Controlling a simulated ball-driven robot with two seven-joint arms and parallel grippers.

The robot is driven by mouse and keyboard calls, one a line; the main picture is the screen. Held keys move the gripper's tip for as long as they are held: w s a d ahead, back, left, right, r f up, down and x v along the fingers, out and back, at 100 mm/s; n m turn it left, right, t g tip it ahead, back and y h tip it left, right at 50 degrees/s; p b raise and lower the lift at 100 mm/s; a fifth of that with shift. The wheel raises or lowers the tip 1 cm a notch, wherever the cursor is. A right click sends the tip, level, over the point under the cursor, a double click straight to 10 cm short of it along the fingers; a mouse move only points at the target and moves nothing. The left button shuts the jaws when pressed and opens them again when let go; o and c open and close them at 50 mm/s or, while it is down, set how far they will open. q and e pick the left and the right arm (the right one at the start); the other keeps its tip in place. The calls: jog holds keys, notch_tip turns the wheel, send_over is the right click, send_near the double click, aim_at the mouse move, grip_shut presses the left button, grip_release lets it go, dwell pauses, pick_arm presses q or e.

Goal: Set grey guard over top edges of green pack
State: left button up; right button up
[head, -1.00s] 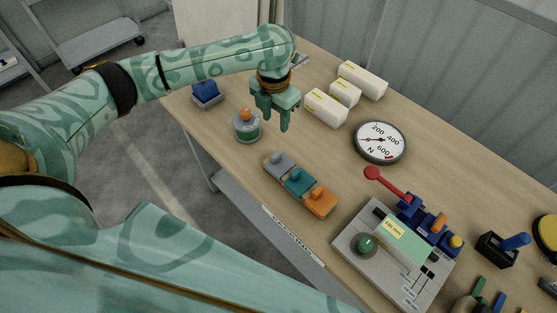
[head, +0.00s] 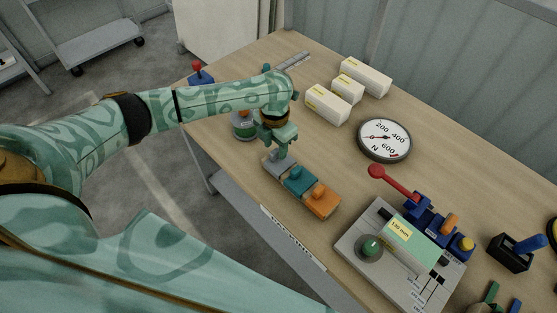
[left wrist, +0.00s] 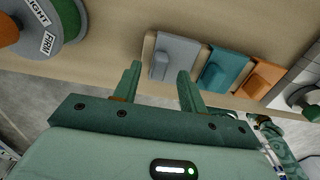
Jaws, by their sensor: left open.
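The grey guard (head: 279,164) is a small grey piece with a raised grip, at the left end of a row with a teal and an orange piece. It also shows in the left wrist view (left wrist: 176,52). The green pack (head: 411,242) is a pale green box with a yellow label, lying on a grey fixture at the lower right. My left gripper (head: 283,148) is open and empty, just above the grey guard. In the left wrist view its two fingertips (left wrist: 159,70) point at the guard, with the grip showing between them. My right gripper is not in view.
The teal piece (head: 299,181) and orange piece (head: 322,202) lie close beside the guard. A green dial (head: 243,130) stands just left of the gripper. A red lever (head: 393,182), blue parts and a round gauge (head: 385,140) are near the fixture. White boxes stand behind.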

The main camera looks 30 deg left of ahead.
pick_arm(q)
notch_tip(320, 180, down, 2)
jog(key=shift+r, duration=0.1)
grip_shut()
jog(key=shift+r, duration=0.15)
